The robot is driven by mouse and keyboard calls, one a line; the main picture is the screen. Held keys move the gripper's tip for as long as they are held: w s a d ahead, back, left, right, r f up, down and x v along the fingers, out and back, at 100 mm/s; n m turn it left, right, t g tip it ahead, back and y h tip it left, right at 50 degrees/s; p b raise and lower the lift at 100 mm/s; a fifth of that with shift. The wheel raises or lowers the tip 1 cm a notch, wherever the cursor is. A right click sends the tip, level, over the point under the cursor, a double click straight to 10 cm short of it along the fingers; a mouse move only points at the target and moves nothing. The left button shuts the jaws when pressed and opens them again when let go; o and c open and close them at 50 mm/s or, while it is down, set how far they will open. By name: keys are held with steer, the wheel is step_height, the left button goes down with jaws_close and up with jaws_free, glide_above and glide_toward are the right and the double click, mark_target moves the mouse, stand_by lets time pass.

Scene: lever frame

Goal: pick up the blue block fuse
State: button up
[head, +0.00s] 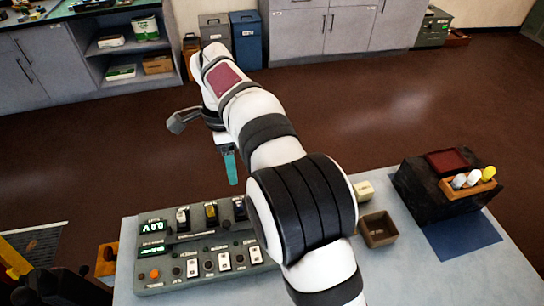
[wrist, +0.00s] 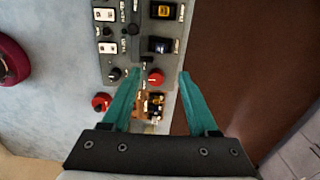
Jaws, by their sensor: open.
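A dark block, bluish with a pale end (wrist: 160,45), sits in the control panel (wrist: 120,65) in the wrist view, beside a yellow-and-dark one (wrist: 163,11). I take it for the blue block fuse, though its colour is hard to read. In the head view a dark block (head: 240,209) stands at the panel's right, partly near my arm. My gripper (wrist: 160,74) is open and empty, its teal fingers pointing at the panel, with a red knob between the tips in the picture. In the head view my gripper (head: 229,166) hangs above and behind the panel, apart from it.
The panel (head: 150,281) lies on a pale table. A small brown open box (head: 378,230) and a black block with an orange rack (head: 468,185) stand to the right. My arm hides the table's middle. A magenta ring (wrist: 12,59) lies left in the wrist view.

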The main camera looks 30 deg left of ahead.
mark_target(239, 204)
step_height(239, 204, down, 16)
steer(key=shift+w+d+r, duration=0.1)
steer(key=shift+d+r, duration=0.05)
steer(key=shift+r, duration=0.1)
jaws_close()
